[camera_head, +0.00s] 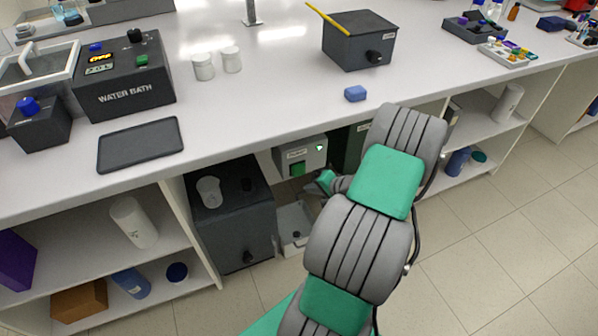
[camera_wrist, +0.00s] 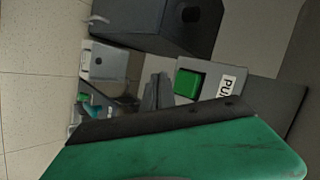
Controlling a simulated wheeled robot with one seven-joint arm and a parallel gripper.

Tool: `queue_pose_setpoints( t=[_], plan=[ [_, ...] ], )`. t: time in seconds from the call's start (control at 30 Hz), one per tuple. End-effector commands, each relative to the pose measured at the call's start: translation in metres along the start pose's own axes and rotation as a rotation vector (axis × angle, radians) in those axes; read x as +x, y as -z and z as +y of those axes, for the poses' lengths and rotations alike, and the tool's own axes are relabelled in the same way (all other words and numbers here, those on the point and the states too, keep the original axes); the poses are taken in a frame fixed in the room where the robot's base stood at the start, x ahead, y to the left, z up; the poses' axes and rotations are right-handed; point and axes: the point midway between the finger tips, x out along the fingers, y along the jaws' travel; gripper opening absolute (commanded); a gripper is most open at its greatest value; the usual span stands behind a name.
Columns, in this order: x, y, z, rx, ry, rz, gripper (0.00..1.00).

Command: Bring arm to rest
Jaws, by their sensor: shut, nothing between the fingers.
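My arm reaches from the bottom of the head view up to the bench edge and bends down under the bench. My gripper (camera_wrist: 157,92) is in the open bay below the bench top, and its grey fingers are shut with nothing between them. In the head view only a green part of the wrist end shows left of the arm; the fingers are mostly hidden there. A grey pump box (camera_head: 301,157) with a green button hangs under the bench. In the wrist view the pump box (camera_wrist: 225,80) is just right of the fingers.
A dark cabinet (camera_head: 236,225) with a beaker (camera_head: 209,191) on top stands left of my gripper. A pale tray (camera_head: 291,226) lies low in the bay. On the bench (camera_head: 240,120) are a water bath (camera_head: 125,82), a blue block (camera_head: 355,93) and a dark box (camera_head: 358,45). Floor at right is clear.

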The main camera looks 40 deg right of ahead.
Motion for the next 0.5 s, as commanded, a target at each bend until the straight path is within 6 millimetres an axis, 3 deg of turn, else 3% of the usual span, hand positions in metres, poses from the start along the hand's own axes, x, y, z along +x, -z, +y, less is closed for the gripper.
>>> queue_pose_setpoints(
  t=[0.5],
  plan=[
    [-0.0060,-0.0069,0.0043,-0.018,-0.001,-0.009,0.00]
  ],
)
